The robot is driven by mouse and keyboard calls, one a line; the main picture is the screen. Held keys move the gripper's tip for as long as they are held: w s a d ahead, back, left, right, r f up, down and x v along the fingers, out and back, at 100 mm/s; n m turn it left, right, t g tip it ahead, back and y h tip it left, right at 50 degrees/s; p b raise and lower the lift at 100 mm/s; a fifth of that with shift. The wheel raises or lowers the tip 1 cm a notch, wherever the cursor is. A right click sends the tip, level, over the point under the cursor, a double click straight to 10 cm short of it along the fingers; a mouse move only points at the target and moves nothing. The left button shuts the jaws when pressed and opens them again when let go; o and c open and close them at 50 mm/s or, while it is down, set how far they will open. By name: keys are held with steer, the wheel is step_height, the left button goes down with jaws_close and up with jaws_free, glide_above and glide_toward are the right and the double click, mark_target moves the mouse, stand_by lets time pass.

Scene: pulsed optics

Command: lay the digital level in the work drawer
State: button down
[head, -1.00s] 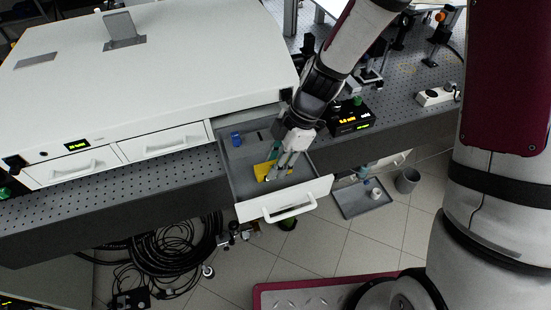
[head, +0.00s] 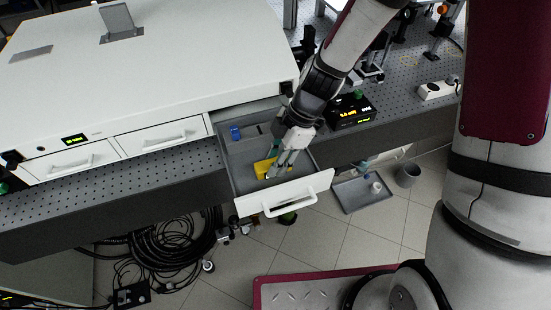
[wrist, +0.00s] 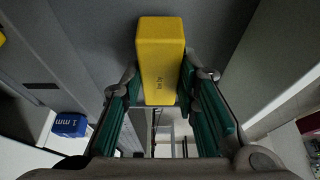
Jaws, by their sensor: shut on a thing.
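The digital level, a yellow block (head: 262,169), is inside the open work drawer (head: 239,168), near the middle of its grey floor. My gripper (head: 276,169) reaches down into the drawer from above and is shut on the level. In the wrist view the yellow level (wrist: 160,55) sits between the green finger pads of my gripper (wrist: 160,88), with small dark lettering on its face. Whether the level touches the drawer floor I cannot tell.
A blue block marked 1 mm (head: 236,132) stands in the drawer's back left corner; it also shows in the wrist view (wrist: 68,125). The drawer's white front (head: 247,207) has a handle. A black display box (head: 348,112) stands on the bench at right. Floor around the level looks clear.

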steer(key=shift+f, duration=0.2)
steer(key=c, duration=1.2)
jaws_free()
steer(key=v, duration=1.2)
